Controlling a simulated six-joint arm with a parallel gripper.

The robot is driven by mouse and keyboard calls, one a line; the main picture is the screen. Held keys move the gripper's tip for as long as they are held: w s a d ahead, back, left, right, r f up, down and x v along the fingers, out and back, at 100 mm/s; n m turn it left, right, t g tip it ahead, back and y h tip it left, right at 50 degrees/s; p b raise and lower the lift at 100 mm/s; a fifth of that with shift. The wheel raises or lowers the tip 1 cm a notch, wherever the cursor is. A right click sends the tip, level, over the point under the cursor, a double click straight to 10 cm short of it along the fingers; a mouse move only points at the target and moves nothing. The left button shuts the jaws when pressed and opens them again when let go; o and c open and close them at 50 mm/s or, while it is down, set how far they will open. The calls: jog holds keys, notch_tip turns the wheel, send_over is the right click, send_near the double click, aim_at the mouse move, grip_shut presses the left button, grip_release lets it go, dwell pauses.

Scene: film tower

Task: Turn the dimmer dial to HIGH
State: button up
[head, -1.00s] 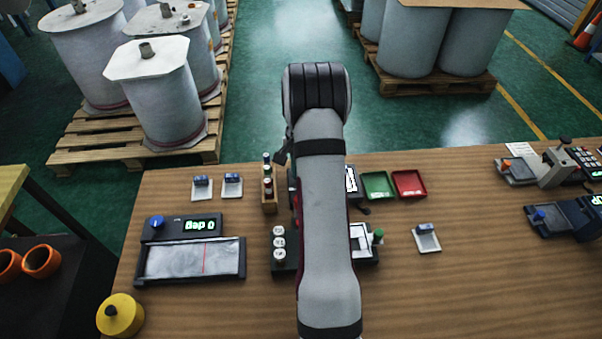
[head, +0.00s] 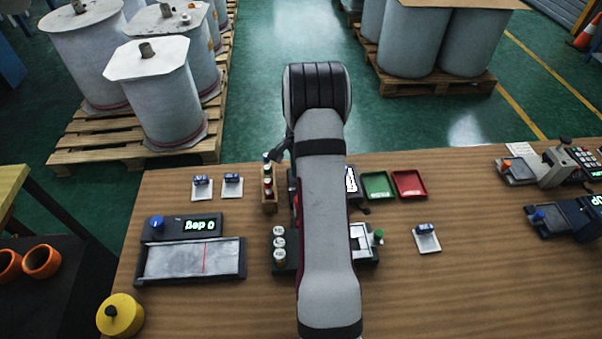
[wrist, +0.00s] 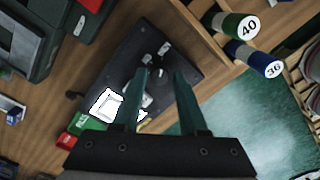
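A black panel (wrist: 125,65) lies below my gripper in the wrist view. It carries a small light-marked knob (wrist: 163,75) and another small fitting (wrist: 163,47), plus a lit white window (wrist: 105,104). The knob looks like the dimmer dial, but no HIGH mark is readable. My gripper (wrist: 161,73) is open, its two teal fingers apart with the knob seen between their tips. Contact cannot be told. In the head view my arm covers most of this panel; its lit window (head: 351,180) shows at the arm's right.
A wooden rack with numbered rolls, green (wrist: 237,25) and blue (wrist: 255,62), stands close to the right of the fingers. Green (head: 377,186) and red (head: 409,184) trays lie right of the panel. A device with a blue knob (head: 157,222) and a display sits at left.

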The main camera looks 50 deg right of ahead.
jog(key=shift+o, duration=0.9)
notch_tip(320, 180, up, 16)
jog(key=shift+f, duration=0.1)
jog(key=a+r+n, duration=0.4)
jog(key=a, duration=1)
jog(key=s+a+r+n+y, duration=0.1)
jog(key=s+a+n, duration=0.25)
jog(key=a, duration=0.35)
jog(key=s+a+r+n, duration=0.15)
jog(key=s+a, duration=0.25)
jog(key=a, duration=0.4)
jog(key=s+a+f+n, duration=0.4)
jog(key=s+a, duration=0.4)
jog(key=s, duration=0.3)
jog(key=shift+f+n+y, duration=0.4)
jog(key=shift+n, duration=0.2)
